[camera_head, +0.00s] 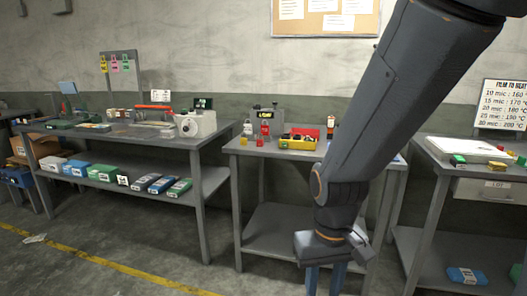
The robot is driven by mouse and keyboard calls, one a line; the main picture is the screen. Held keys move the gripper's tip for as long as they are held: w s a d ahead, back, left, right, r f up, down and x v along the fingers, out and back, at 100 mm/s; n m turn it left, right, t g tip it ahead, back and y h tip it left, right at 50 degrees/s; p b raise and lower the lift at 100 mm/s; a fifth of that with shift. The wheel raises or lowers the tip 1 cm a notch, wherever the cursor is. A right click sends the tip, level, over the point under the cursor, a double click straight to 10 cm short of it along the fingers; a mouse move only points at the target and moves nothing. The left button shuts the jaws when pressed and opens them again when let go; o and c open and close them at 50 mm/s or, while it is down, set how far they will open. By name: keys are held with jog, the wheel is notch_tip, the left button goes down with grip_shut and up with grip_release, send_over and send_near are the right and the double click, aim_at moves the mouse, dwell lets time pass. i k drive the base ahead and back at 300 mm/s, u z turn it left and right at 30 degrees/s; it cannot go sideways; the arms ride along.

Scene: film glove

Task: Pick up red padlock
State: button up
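A small red object (265,129) that looks like the red padlock stands on the middle grey table, in front of a grey device with a dark display. It is too small to make out its shackle clearly. A smaller red piece (259,142) sits just in front of it, near the table's front edge. My gripper (325,284) points down at the bottom of the head view, in front of the middle table and well apart from the red objects. Its two blue fingers stand apart with nothing seen between them; their tips are cut off by the frame.
The middle table (282,153) also holds a yellow bin (298,143) of small parts and a small yellow piece (243,140). My arm hides its right part. A left bench (200,143) carries a white machine (196,124). A right table (462,168) holds a white slab (468,149).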

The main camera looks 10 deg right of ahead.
aim_at(259, 143)
jog(key=u, duration=0.05)
jog(key=k, duration=0.5)
jog(key=z, duration=0.8)
jog(key=i, duration=1.5)
jog(key=u, duration=1)
jog(key=i, duration=0.9)
jog(key=u, duration=0.1)
